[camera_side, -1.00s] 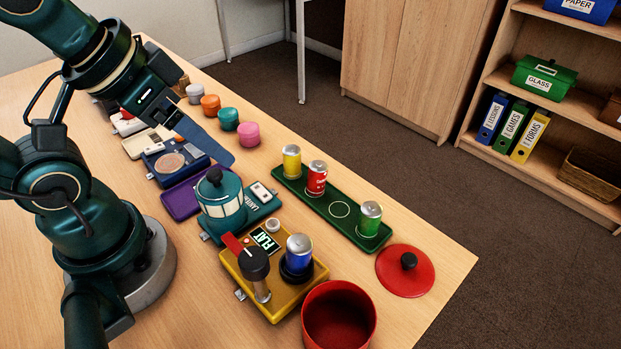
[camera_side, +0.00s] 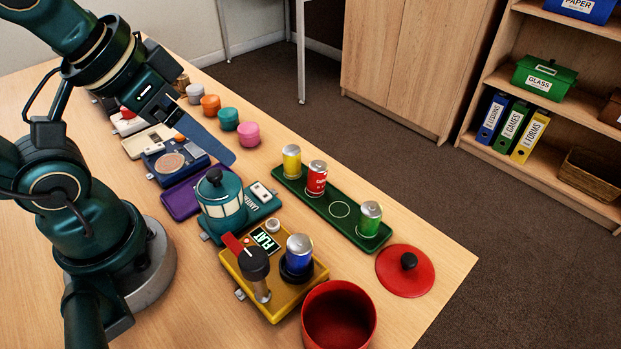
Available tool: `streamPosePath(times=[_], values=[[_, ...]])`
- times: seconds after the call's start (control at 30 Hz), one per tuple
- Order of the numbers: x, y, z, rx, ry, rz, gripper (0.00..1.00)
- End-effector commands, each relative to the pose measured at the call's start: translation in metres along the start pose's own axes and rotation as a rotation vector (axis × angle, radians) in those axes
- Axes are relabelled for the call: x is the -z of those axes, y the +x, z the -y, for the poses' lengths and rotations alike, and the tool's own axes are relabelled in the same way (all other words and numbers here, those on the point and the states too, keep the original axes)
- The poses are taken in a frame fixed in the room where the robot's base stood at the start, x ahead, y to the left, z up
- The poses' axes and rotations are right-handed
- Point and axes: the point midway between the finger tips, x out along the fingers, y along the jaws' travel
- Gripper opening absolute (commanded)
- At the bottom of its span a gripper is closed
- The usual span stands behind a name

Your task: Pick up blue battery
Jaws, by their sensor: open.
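The blue battery (camera_side: 299,254) is a blue cylinder with a silver top. It stands upright in a dark round holder on the yellow device (camera_side: 272,312), marked FLAT, which also has a dark knob-topped post (camera_side: 254,263) with a red lever. My gripper (camera_side: 232,160) is at the upper left, well apart from the blue battery and holding nothing that I can see. One long blue-grey finger shows; the other is hidden or not distinct.
A green tray (camera_side: 341,229) holds yellow, red and green cylinders and one empty circle. A teal lantern (camera_side: 221,200) stands between my gripper and the yellow device. A red pot (camera_side: 339,318) and red lid (camera_side: 405,271) are at the near right.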

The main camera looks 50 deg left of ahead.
Motion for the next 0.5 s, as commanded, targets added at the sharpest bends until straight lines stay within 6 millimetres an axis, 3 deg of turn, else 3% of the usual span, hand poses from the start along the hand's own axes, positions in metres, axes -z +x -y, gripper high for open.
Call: streamPosePath(times=[0.23,0.5], values=[[0.028,0.0,-0.021,-0.051,0.098,0.077,0.76],[0.038,0.03,-0.078,-0.132,0.327,0.269,0.76]])
